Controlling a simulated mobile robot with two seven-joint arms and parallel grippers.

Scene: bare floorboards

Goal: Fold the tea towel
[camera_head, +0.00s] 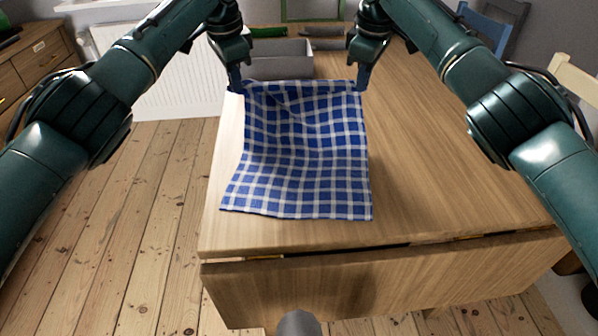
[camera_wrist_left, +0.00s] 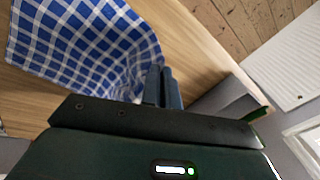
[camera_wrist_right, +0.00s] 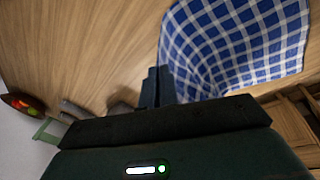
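The blue and white checked tea towel (camera_head: 302,150) lies spread over the left part of the wooden table, its far edge lifted between my two grippers. My left gripper (camera_head: 236,88) is shut on the far left corner; the towel also shows beside its fingers in the left wrist view (camera_wrist_left: 85,45). My right gripper (camera_head: 362,88) is shut on the far right corner, and the towel hangs beside its fingers in the right wrist view (camera_wrist_right: 235,45). The near part of the towel rests on the tabletop with slight ripples. The pinched cloth itself is mostly hidden by the fingers.
A grey tray (camera_head: 282,62) stands behind the towel, with dark-handled items (camera_head: 322,32) near it. The wooden tabletop (camera_head: 440,170) is clear to the right and in front of the towel. A white radiator (camera_head: 175,85) and a wooden cabinet (camera_head: 30,60) are at the left.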

